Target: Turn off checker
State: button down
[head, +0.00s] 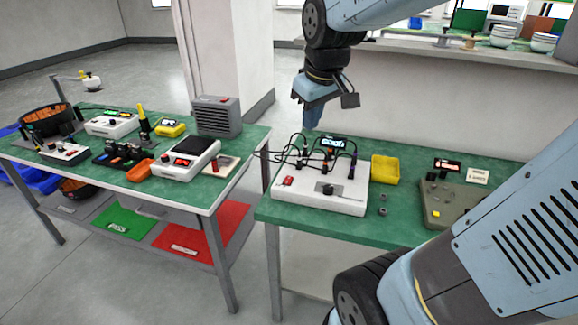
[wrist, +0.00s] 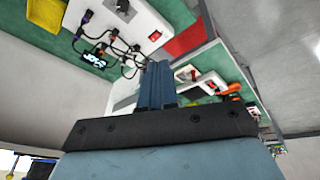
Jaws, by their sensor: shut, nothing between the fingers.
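No readable label marks which unit is the checker. On the right green table stands a white box (head: 320,190) with a red switch (head: 288,181), a black knob (head: 327,189), a lit display (head: 333,142) and several plugged black cables. An olive unit (head: 455,200) with a lit display and a yellow button (head: 436,213) stands farther right, partly behind my arm. My gripper (head: 311,122) is shut and empty, in the air above and behind the white box, touching nothing. The wrist view shows its fingers (wrist: 156,85), with the white box (wrist: 135,30) and red switch (wrist: 155,36) beyond.
A wall stands behind the right table.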

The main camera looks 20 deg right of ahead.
jog(key=s+r+m+t, duration=0.1)
jog(key=s+m, duration=0.3)
jog(key=s, duration=0.6)
jog(key=shift+a+r+t, duration=0.15)
jog(key=shift+r+t, duration=0.15)
jog(key=shift+r, duration=0.35)
jog(key=shift+s, duration=0.1)
